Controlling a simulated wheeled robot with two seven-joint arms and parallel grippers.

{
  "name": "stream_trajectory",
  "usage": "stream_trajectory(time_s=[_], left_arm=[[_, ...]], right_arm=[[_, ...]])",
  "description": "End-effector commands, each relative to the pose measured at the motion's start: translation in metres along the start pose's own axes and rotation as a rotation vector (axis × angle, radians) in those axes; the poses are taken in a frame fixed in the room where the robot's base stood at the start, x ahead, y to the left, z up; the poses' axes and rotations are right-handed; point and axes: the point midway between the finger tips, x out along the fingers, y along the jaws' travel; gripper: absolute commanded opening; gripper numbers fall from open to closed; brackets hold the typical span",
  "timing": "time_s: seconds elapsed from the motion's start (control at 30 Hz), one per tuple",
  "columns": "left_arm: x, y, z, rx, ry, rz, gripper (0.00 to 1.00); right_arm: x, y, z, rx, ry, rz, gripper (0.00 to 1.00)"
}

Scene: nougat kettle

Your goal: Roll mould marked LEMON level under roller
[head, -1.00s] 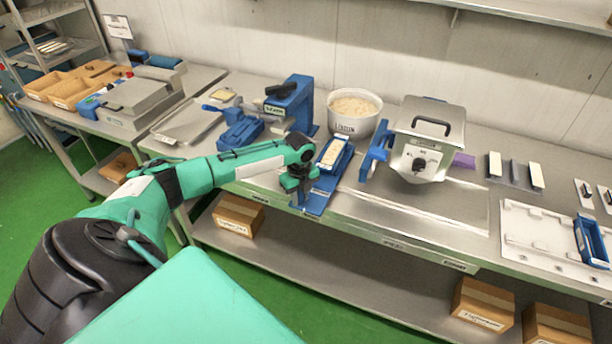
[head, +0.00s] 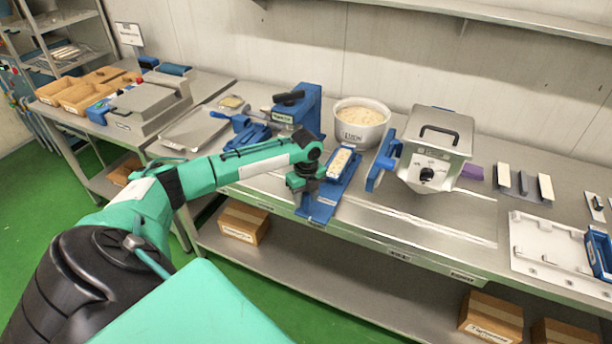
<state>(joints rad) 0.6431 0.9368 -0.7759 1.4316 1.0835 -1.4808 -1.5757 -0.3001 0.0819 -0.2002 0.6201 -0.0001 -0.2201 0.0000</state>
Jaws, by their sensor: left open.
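A blue mould (head: 341,165) filled with a pale, lumpy mass lies on a blue base (head: 319,205) near the front edge of the bench. I cannot read a LEMON mark on it. A blue press-like stand (head: 300,108), possibly the roller, stands behind and to the left of the mould. A white bowl (head: 361,122) with lettering holds more pale mass behind the mould. My left gripper (head: 303,190) is open, pointing down just left of the mould's near end and over the blue base. Its fingertips are partly hidden. My right gripper is out of view.
A metal machine (head: 434,150) with a handle and dial stands right of the bowl. A white board (head: 535,245) and another blue mould (head: 600,252) lie at the far right. The bench between (head: 420,215) is clear. A shelf (head: 500,15) hangs above.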

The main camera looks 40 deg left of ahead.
Motion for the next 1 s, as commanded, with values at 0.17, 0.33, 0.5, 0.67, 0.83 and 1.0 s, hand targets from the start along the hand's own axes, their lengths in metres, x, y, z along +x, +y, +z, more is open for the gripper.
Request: stream_trajectory(time_s=[0.17,0.33,0.5,0.67,0.83,1.0], left_arm=[[-0.04,-0.001,0.001,0.0,-0.002,-0.004,0.45],[-0.076,-0.001,0.001,-0.001,-0.001,-0.004,0.45],[-0.098,-0.001,0.001,-0.001,-0.001,-0.002,0.45],[-0.106,0.0,0.0,-0.001,0.0,0.001,0.45],[-0.107,0.0,0.0,-0.001,0.0,0.001,0.45],[-0.106,0.0,0.0,-0.001,0.0,0.001,0.45]], right_arm=[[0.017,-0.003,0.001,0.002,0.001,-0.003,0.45],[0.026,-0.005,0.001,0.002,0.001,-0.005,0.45],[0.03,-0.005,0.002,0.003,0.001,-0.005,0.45],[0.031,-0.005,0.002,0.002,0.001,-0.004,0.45],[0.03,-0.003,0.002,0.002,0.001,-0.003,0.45],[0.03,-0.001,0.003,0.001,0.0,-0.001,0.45]])
